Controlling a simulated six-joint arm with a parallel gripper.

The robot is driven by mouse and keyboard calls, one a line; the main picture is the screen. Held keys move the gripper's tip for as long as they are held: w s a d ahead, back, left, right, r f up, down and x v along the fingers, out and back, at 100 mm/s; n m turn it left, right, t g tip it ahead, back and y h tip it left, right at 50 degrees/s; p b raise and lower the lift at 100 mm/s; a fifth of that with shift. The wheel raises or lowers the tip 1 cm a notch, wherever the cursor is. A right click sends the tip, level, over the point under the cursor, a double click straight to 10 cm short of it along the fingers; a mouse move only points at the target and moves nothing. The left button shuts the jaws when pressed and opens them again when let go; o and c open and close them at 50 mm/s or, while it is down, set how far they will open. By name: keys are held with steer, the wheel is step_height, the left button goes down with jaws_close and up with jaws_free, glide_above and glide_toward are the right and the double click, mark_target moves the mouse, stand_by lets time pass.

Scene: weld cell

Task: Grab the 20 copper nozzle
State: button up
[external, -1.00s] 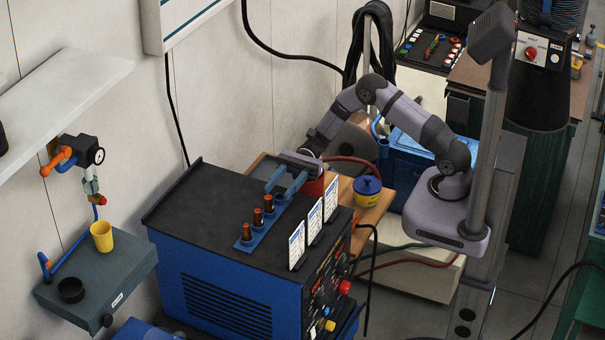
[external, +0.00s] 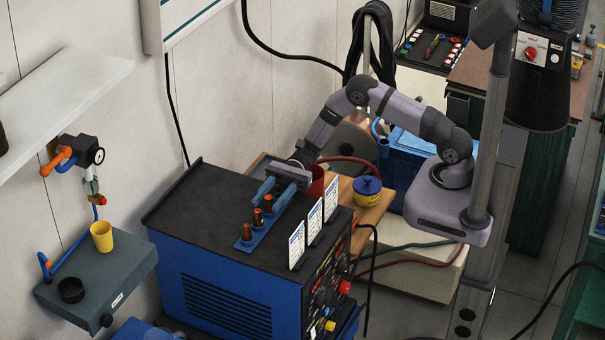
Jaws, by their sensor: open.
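Several copper nozzles stand upright in a blue rack (external: 243,244) on top of the welding machine. I make out the near nozzle (external: 247,231), the middle nozzle (external: 257,217) and the far nozzle (external: 268,203). No number can be read on them, so I cannot tell which is the 20. My gripper (external: 269,201) is open, its blue fingers at the far end of the rack. The fingertips appear one on each side of the far nozzle, but contact and exact height cannot be told. The far end of the rack is partly hidden by the fingers.
White cards (external: 297,245) stand upright along the rack's right side, close to it. The black top of the welding machine (external: 200,215) is clear on the left. A red cup (external: 317,181) and a blue-lidded yellow tin (external: 367,191) stand behind on a wooden board.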

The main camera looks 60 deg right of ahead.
mark_target(268, 197)
steer(key=shift+a, duration=0.15)
jaws_close()
steer(key=shift+r, duration=0.1)
steer(key=shift+r+b, duration=1.35)
steer(key=shift+r, duration=3.55)
